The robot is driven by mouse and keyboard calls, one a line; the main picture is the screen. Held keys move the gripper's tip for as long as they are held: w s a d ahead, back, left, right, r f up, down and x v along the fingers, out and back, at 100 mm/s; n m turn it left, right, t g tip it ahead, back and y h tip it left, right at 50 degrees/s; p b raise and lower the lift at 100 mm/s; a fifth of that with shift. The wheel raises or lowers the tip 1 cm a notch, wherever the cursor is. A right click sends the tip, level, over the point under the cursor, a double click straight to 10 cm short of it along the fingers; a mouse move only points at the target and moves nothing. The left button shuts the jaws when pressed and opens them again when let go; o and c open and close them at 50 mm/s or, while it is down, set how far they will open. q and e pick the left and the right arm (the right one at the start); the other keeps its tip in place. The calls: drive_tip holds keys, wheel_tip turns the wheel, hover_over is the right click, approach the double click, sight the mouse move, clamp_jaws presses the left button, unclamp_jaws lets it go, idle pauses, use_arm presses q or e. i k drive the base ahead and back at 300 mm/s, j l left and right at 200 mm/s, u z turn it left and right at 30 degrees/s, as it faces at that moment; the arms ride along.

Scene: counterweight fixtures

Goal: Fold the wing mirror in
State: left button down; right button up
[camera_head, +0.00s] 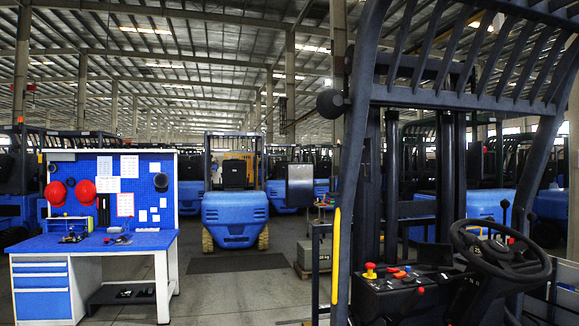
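A dark-framed rectangular panel with a grey face (300,186), which looks like the wing mirror, stands out to the left of the front pillar of a forklift (352,170). Its face is turned toward me. Its mounting arm is hard to make out against the dark pillar. A round black fitting (331,103), perhaps a lamp, sits higher on the same pillar. Neither of my grippers is in view.
The forklift's steering wheel (499,256) and control console (400,281) are at the lower right. A yellow grab handle (336,255) runs along the pillar. A blue workbench (100,243) stands left. Grey floor (235,295) between is clear.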

sight(299, 183)
drive_tip(key=i+j, duration=0.25)
drive_tip(key=i, duration=0.25)
drive_tip(key=i+j, duration=0.2)
drive_tip(key=i, duration=0.3)
drive_tip(key=i+j+z, duration=0.1)
drive_tip(key=i+j, duration=0.15)
drive_tip(key=i, duration=0.25)
drive_tip(key=i+j, duration=0.25)
drive_tip(key=i, duration=0.25)
drive_tip(key=i+j, duration=0.25)
drive_tip(key=i, duration=0.2)
